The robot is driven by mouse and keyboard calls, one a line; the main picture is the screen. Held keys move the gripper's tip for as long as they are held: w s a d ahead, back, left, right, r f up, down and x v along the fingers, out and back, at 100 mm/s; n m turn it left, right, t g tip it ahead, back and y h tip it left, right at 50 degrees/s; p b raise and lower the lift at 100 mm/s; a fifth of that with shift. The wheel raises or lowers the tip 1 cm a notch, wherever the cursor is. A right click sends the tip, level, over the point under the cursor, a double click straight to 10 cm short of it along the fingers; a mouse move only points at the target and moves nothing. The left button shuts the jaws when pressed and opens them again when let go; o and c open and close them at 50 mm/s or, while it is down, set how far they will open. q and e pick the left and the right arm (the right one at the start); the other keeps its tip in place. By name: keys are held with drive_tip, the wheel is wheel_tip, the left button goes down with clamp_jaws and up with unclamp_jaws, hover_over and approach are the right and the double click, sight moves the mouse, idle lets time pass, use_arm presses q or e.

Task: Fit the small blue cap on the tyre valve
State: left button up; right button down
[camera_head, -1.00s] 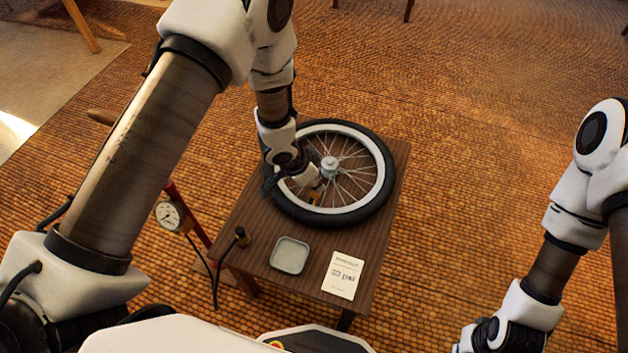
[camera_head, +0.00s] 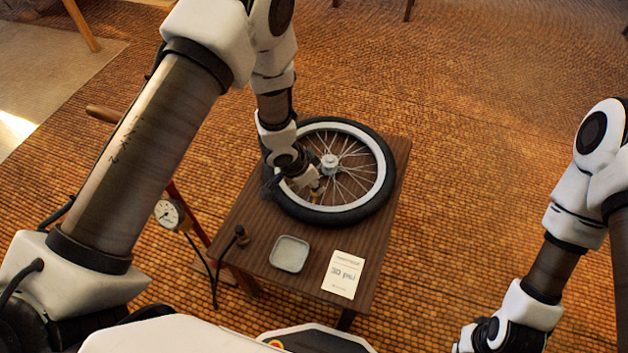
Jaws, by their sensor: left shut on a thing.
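The wheel with its black tyre (camera_head: 376,205) and white rim lies flat on the low wooden table. My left gripper (camera_head: 313,193) is over the left inner side of the rim, pointing down among the spokes. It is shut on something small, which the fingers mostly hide. A small brass-coloured bit, perhaps the tyre valve (camera_head: 316,197), shows at the fingertips. I cannot make out the blue cap, nor whether it touches the valve. My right gripper (camera_head: 478,340) is low at the right, away from the table; its fingers are not clear.
A shallow grey dish (camera_head: 290,254), which looks empty, and a white card (camera_head: 343,274) reading 30 psi lie on the near part of the wooden table (camera_head: 381,262). A pump with a round gauge (camera_head: 169,214) stands left; its hose end (camera_head: 240,235) rests at the table's left edge.

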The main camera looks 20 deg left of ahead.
use_arm(q)
drive_tip(key=shift+f, duration=0.55)
drive_tip(key=o, duration=0.8)
drive_tip(key=shift+c, duration=0.2)
